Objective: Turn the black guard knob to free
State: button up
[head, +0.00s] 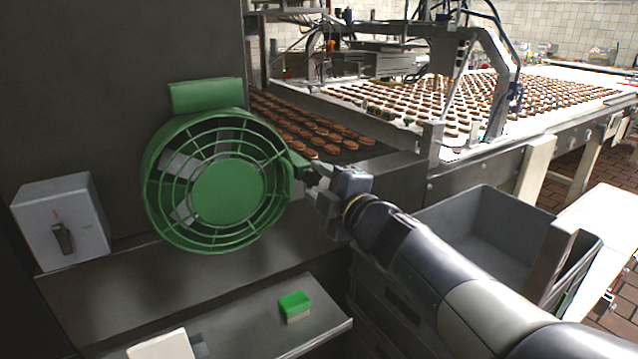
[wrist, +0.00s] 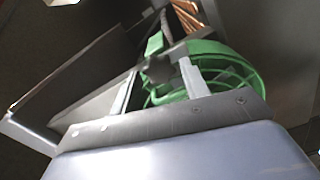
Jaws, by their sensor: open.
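The green fan (head: 228,192) with its round wire guard stands on the dark machine ledge in the head view; part of its green ring (wrist: 235,65) shows in the wrist view. The black guard knob (wrist: 160,69), dark and lobed, shows beside the green ring in the wrist view. My gripper (wrist: 160,82) is open, with one pale finger on each side of the knob in that picture. I cannot tell if the fingers touch it. In the head view my gripper (head: 308,176) is at the fan's right edge, where it mostly hides the knob.
A grey switch box (head: 62,215) with a black handle is left of the fan. A green sponge (head: 294,305) lies on the lower shelf (head: 250,325). A grey crate (head: 480,240) stands behind my arm. Biscuits cover the conveyor (head: 470,100) at the back.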

jog(key=p+v, duration=0.2)
jog(key=v, duration=0.8)
jog(key=shift+s+d, duration=0.25)
jog(key=shift+s, duration=0.05)
jog(key=shift+f, duration=0.1)
jog(key=b+x, duration=0.2)
jog(key=x, duration=0.8)
jog(key=shift+a, duration=0.1)
jog(key=shift+w+a, duration=0.2)
jog(key=shift+w, duration=0.2)
jog(key=shift+s, duration=0.1)
